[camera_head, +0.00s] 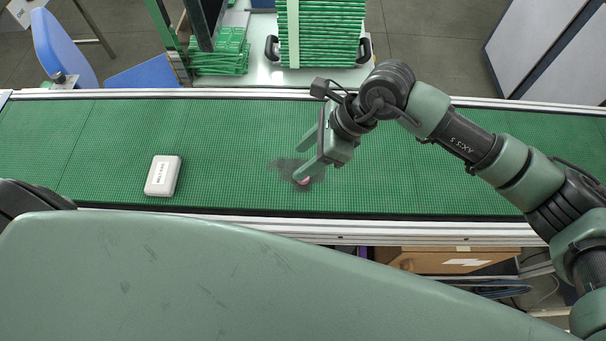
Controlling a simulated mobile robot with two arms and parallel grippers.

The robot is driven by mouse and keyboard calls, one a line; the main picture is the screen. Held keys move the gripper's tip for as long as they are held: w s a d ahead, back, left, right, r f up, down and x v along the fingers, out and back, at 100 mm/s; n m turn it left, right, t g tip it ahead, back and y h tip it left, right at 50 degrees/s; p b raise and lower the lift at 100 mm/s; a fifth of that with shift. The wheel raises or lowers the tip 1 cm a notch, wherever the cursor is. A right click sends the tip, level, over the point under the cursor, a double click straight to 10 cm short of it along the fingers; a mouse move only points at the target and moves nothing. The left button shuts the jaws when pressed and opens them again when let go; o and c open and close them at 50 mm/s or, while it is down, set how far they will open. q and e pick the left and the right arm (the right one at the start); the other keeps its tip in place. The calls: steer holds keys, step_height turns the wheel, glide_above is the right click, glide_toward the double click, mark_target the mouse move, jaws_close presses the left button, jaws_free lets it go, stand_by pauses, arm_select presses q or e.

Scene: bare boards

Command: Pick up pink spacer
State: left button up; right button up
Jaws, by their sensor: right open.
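The pink spacer (304,181) is a small pink thing on the green conveyor belt (230,140), just right of the belt's middle. Only a small part of it shows, at the tips of my right gripper (300,164). The gripper reaches in from the right with its fingers apart. The nearer finger covers most of the spacer; I cannot tell whether the two touch. My left gripper is not in view.
Metal rails (200,212) edge the belt. Behind it stand stacked green boards (320,35) and a blue chair (62,50). The belt between box and gripper is clear.

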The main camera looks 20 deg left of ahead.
steer(key=shift+t+h, duration=0.4)
steer(key=shift+h, duration=0.4)
steer(key=f+p, duration=0.1)
steer(key=f, duration=0.1)
steer(key=f+p, duration=0.1)
steer(key=f, duration=0.2)
steer(key=w+f+p, duration=0.1)
steer(key=f, duration=0.1)
steer(key=shift+d+f+p, duration=0.2)
steer(key=shift+d+p, duration=0.1)
steer(key=shift+p, duration=0.1)
steer(key=shift+a+f, duration=0.2)
steer(key=shift+f, duration=0.4)
jaws_close()
